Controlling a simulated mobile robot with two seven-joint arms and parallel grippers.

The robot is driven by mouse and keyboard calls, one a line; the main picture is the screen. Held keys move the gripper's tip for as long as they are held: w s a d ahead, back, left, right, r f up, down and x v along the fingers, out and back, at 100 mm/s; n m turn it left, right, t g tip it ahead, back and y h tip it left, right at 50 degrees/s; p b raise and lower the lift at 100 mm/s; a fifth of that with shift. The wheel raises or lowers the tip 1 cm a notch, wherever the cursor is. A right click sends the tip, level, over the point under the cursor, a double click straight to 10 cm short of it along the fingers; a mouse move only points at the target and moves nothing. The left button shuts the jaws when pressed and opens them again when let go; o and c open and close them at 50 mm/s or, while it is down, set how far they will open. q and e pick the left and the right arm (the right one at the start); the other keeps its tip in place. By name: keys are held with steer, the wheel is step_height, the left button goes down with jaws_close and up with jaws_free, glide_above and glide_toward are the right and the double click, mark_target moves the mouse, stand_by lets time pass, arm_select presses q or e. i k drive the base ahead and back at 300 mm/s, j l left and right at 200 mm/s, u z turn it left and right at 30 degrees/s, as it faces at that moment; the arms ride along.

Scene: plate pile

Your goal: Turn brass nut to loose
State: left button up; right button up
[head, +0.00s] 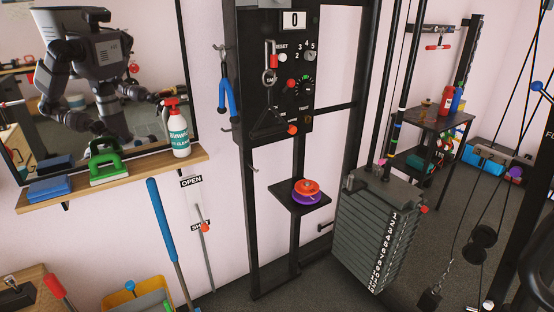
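A black control panel (283,70) is mounted on the dark upright frame in the middle of the head view. A small brownish, brass-like nut (307,120) appears near its lower right edge, under a small label that seems to read TIGHT. It is too small to tell which way it is turned. Neither gripper is directly in view. The mirror (95,60) at the left shows a reflection of my own body with the arms bent, too small to judge the fingers.
Below are a small shelf (292,202) with orange and purple discs and a weight stack (375,235). A wooden ledge (185,160) holds a spray bottle (178,130). A blue pole (165,230) leans in front.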

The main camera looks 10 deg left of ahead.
mark_target(306, 119)
steer(key=i+u, duration=0.25)
steer(key=i, duration=0.3)
steer(key=i+l+u, duration=0.15)
steer(key=i+u, duration=0.15)
steer(key=i, duration=0.3)
steer(key=i+l+u, duration=0.25)
steer(key=i, duration=0.3)
steer(key=k+l, duration=0.1)
